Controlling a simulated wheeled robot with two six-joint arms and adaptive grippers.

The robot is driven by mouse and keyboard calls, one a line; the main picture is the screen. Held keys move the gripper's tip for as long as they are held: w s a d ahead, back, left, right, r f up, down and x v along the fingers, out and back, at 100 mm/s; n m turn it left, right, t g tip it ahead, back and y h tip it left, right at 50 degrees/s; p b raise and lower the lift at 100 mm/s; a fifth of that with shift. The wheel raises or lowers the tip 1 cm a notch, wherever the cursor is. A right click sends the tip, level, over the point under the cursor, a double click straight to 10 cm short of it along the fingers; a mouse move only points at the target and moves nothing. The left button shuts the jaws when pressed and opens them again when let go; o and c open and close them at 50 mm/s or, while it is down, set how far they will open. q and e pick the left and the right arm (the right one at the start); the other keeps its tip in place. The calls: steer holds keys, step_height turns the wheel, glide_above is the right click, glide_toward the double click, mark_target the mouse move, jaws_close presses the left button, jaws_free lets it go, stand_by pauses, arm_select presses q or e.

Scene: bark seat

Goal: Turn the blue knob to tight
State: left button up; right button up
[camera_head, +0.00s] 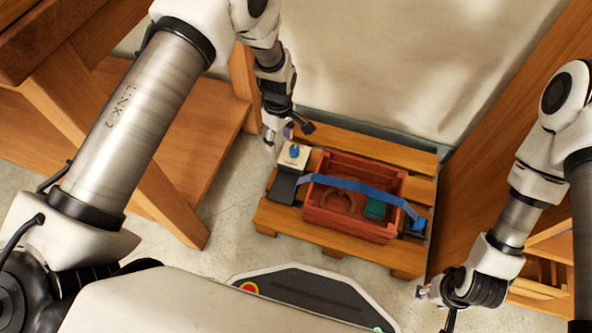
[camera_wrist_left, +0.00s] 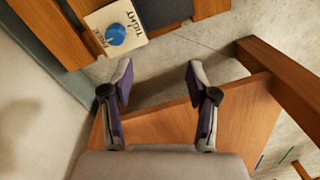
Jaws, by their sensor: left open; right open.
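The blue knob (camera_head: 294,151) sits on a pale plate (camera_head: 299,162) at the left end of the wooden pallet. In the left wrist view the blue knob (camera_wrist_left: 115,34) is at the upper left, on the plate (camera_wrist_left: 97,19) with the word TIGHT at its right; other lettering by the knob is too small to read surely. Which way the knob points is unclear. My left gripper (camera_head: 272,138) is open and empty, just left of the knob and apart from it. Its fingers (camera_wrist_left: 159,76) show spread in the wrist view. My right gripper (camera_head: 437,297) is open, far to the lower right.
A red crate (camera_head: 320,217) stands on the pallet (camera_head: 374,147), with a blue strap (camera_head: 352,184) across it. A brown ring (camera_head: 337,202) and a green block (camera_head: 375,209) lie inside. Wooden furniture (camera_head: 190,160) stands left; a wooden panel (camera_head: 500,130) stands right.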

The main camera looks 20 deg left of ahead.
arm_select(q)
steer(key=t+b, duration=0.1)
steer(key=b, duration=0.6)
glide_above(295, 149)
steer(key=shift+n, duration=0.4)
steer(key=f, duration=0.6)
steer(key=shift+s+f, duration=0.2)
steer(key=shift+w+r, duration=0.15)
steer(key=shift+w, duration=0.05)
step_height(295, 149, down, 7)
steer(key=b, duration=0.4)
steer(key=shift+f+b, duration=0.2)
steer(key=shift+b, duration=0.2)
arm_select(e)
step_height(295, 149, down, 16)
steer(key=w, duration=0.1)
steer(key=shift+r, duration=0.15)
arm_select(q)
steer(key=shift+r, duration=0.1)
jaws_close()
